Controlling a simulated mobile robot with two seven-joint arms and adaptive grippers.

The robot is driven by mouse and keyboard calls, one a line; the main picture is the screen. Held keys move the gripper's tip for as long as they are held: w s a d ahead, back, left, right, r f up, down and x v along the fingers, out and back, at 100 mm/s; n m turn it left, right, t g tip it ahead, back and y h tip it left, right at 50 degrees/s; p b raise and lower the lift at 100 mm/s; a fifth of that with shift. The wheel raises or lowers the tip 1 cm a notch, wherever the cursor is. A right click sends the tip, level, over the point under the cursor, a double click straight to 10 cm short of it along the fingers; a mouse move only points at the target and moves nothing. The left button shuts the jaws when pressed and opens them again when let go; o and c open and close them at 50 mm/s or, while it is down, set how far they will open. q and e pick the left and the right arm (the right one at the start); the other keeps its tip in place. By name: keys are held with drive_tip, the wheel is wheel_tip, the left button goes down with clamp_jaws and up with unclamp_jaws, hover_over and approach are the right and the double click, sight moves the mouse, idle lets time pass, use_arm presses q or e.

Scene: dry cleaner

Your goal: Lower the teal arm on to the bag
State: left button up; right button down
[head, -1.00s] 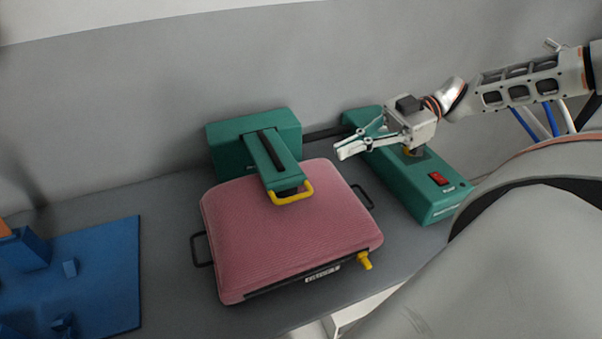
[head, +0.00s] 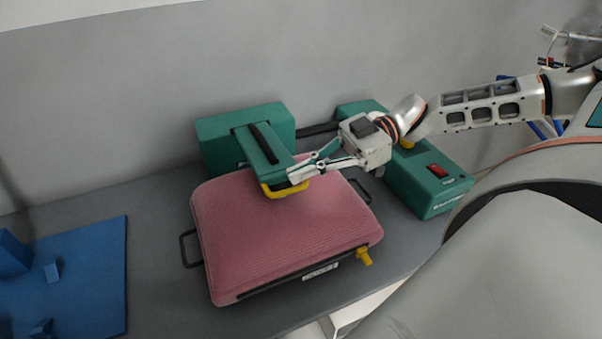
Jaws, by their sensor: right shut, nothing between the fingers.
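The teal arm (head: 258,147) reaches forward from a teal housing (head: 215,137), over the back of the pink bag (head: 275,232). A yellow handle (head: 270,192) is at its front end. I cannot tell whether the arm touches the bag. My right gripper (head: 299,175) is shut and empty. Its fingertips are at the right end of the yellow handle, near or touching it. The bag lies flat with black side handles and a yellow piece at its front right corner. My left gripper is not in view.
A blue mat (head: 95,265) with small blue blocks lies at the left. The grey wall is close behind the housing.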

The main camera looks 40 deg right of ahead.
sight(303, 202)
idle(0.3)
drive_tip(key=shift+f, duration=0.4)
drive_tip(key=shift+n+t, duration=0.3)
drive_tip(key=shift+n, duration=0.1)
drive_tip(key=f, duration=0.1)
drive_tip(key=f+b, duration=0.1)
drive_tip(key=f, duration=0.2)
drive_tip(key=shift+s+f+b, duration=0.1)
drive_tip(key=shift+s+b, duration=0.25)
drive_tip(key=shift+b, duration=0.05)
drive_tip(key=shift+f, duration=0.1)
drive_tip(key=shift+r, duration=0.2)
